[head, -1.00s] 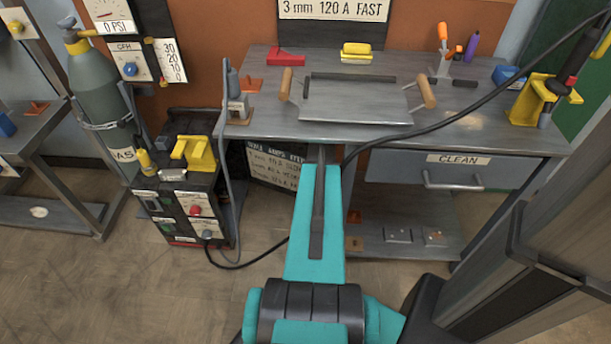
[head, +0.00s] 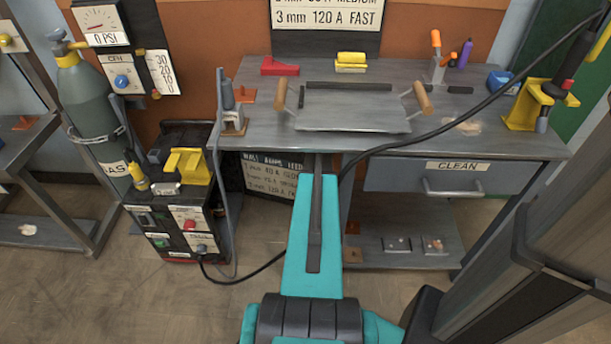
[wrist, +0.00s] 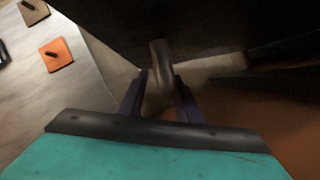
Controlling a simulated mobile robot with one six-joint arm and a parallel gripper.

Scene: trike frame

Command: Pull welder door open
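The welder (head: 178,215) is a black box with a yellow handle on top, on the floor at the left in the head view. Beside it, under the bench, a dark panel with a white lettered chart (head: 268,178) stands swung out; it looks like the welder door. In the wrist view, a grey rounded handle (wrist: 161,75) juts from a dark panel (wrist: 190,25). My gripper (wrist: 161,88) has one dark finger on each side of it and seems closed on it. In the head view, my teal forearm hides the fingertips.
The bench (head: 255,140) stands ahead, with a wood-handled metal piece (head: 350,112) on top. A drawer marked CLEAN (head: 450,176) and a lower shelf (head: 400,261) are to the right. A gas bottle (head: 90,105) stands left. A black cable crosses the floor beside my arm.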

